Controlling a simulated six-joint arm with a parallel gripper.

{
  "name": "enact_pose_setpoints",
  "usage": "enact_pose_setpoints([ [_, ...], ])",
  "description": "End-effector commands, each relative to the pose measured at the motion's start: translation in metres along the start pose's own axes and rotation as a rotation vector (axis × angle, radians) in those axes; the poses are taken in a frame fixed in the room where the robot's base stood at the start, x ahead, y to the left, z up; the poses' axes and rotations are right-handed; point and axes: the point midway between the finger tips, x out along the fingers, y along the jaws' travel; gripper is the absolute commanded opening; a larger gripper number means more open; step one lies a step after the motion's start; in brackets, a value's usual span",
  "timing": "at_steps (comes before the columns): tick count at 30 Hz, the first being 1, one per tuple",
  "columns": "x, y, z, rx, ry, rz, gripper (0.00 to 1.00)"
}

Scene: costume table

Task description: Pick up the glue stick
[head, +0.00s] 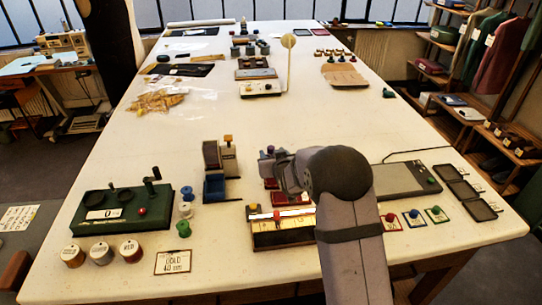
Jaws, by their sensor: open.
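I cannot make out a glue stick for certain. My gripper (270,166) is over the front middle of the white table (215,130), seen from behind and largely hidden by my own wrist. It is open. A small purple piece (270,150) shows at its far side, too small to identify; I cannot tell whether it touches the fingers. A small dark red item (271,184) lies just below the gripper in the picture, and my wrist hides what is to its right.
A blue-and-grey stand (214,186) is left of my gripper. A green box (125,208), spools (184,210) and a card (173,262) fill the front left. A compartment box (268,238) is in front. A grey panel (405,180) lies right. The table's middle is mostly clear.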

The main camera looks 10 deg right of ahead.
Motion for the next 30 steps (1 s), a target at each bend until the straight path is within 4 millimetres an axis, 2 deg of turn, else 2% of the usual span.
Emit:
enact_pose_setpoints([
  [5, 0.008, 0.001, -0.001, 0.000, -0.002, 0.000, 0.44],
  [18, 0.047, 0.003, 0.002, 0.000, -0.001, 0.000, 0.44],
  [29, 0.051, 0.003, 0.003, 0.000, -0.001, 0.000, 0.44],
  [30, 0.051, 0.003, 0.003, 0.000, -0.001, 0.000, 0.37],
])
